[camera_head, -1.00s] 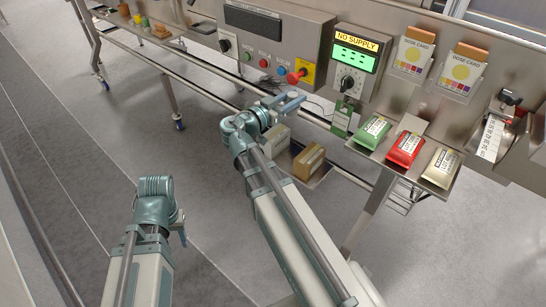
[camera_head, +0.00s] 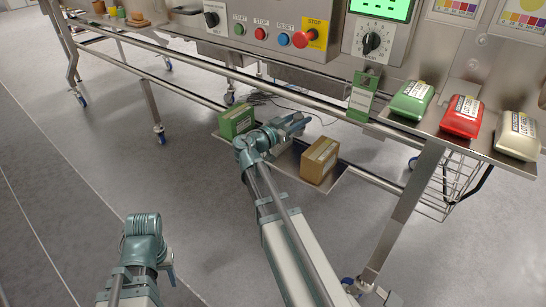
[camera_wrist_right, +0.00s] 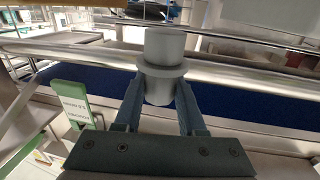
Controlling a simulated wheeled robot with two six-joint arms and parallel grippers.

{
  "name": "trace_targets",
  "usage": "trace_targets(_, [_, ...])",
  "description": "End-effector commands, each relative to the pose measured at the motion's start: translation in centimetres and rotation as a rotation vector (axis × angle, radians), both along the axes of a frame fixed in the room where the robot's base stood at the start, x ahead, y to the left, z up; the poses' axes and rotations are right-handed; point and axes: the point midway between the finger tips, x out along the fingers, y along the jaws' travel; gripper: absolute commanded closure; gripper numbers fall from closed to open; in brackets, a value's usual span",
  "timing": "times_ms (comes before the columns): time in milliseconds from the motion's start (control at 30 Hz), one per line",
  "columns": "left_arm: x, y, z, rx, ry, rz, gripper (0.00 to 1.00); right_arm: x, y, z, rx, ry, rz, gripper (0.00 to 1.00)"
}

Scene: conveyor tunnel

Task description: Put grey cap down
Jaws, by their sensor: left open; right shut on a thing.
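The grey cap (camera_wrist_right: 162,62) is a round stepped piece with a flange. In the right wrist view it stands between the two fingers of my right gripper (camera_wrist_right: 160,108), which is shut on it. In the head view my right gripper (camera_head: 291,126) is near the lower shelf, in front of the frame rail; the cap cannot be made out there. My left gripper (camera_head: 170,268) is at the lower left over open floor, away from everything; its fingers are mostly hidden behind the wrist.
A green box (camera_head: 236,121) and a brown carton (camera_head: 319,160) sit on the low shelf (camera_head: 343,186) beside my right gripper. Green (camera_head: 411,99), red (camera_head: 462,117) and cream (camera_head: 516,136) packs lie on the right ledge. The control panel (camera_head: 268,30) is above. Floor at left is clear.

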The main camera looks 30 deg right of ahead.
Motion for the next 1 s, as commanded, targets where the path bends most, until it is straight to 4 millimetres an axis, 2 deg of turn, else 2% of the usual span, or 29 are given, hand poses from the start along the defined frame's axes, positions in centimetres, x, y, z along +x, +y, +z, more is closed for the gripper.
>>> trace_targets(33, [0.0, 0.0, -0.6, 0.000, 0.000, 0.000, 0.50, 0.0, -0.1, -0.6, 0.000, 0.000, -0.001, 1.00])
trace_targets(367, [0.0, 0.0, -1.3, 0.000, 0.000, 0.001, 0.50, 0.1, -0.3, -1.3, 0.000, 0.000, -0.001, 1.00])
trace_targets(767, [0.0, 0.0, -6.9, 0.000, -0.001, 0.013, 0.50, 0.0, -0.3, -6.9, 0.000, 0.000, -0.001, 1.00])
trace_targets(1000, [0.0, 0.0, -7.0, 0.000, -0.002, 0.013, 0.50, 0.0, -0.2, -7.0, 0.000, 0.000, -0.001, 1.00])
